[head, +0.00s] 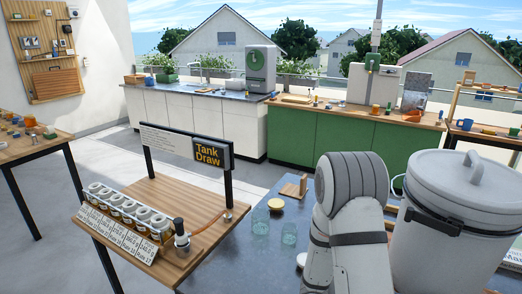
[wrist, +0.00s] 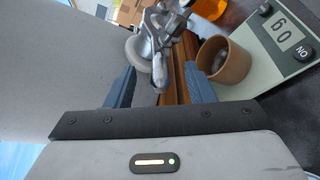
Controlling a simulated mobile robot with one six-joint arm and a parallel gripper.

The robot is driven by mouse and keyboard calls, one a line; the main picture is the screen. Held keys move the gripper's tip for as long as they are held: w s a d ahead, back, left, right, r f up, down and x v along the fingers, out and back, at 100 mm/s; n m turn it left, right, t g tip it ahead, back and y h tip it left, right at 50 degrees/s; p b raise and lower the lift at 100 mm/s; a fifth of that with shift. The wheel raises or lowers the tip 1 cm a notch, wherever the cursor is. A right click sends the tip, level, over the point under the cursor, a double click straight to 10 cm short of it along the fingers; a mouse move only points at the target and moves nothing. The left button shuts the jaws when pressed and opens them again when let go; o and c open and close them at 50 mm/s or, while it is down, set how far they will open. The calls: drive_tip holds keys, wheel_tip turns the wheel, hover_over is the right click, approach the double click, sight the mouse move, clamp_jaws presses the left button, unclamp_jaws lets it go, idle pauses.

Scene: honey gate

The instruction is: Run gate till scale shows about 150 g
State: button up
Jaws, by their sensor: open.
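The metal honey gate (wrist: 160,42) shows in the wrist view, mounted at a pale round collar on the grey tank wall (wrist: 60,60). Its lever points down between my fingers. My gripper (wrist: 160,84) is open, with one blue-grey finger on each side of the lever; whether either touches it I cannot tell. A brown cup (wrist: 224,62) stands at the pale scale (wrist: 258,68), right of the gate. The scale's tilted display seems to read 60. In the head view the lidded grey tank (head: 450,225) stands at right; my arm hides the gate and scale.
Two glass jars (head: 261,221) and a small yellow-topped item (head: 275,205) stand on the dark table. A wooden board with a row of jars and a "Tank Draw" sign (head: 211,153) is at left. An orange item (wrist: 210,9) is beyond the cup.

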drive_tip(key=shift+v, duration=2)
drive_tip(key=s+a+r+m+t+y, duration=0.2)
drive_tip(key=s+a+r+t+y, duration=0.1)
drive_tip(key=a+r+y, duration=0.4)
drive_tip(key=s+a+r+m+t+y, duration=0.1)
drive_tip(key=s+a+r+t+y, duration=0.2)
drive_tip(key=s+a+r+y, duration=0.3)
drive_tip(key=a+r+y, duration=0.2)
drive_tip(key=a+r, duration=0.1)
drive_tip(key=shift+r+m, duration=0.35)
drive_tip(key=shift+m, duration=0.05)
drive_tip(key=shift+a, duration=0.1)
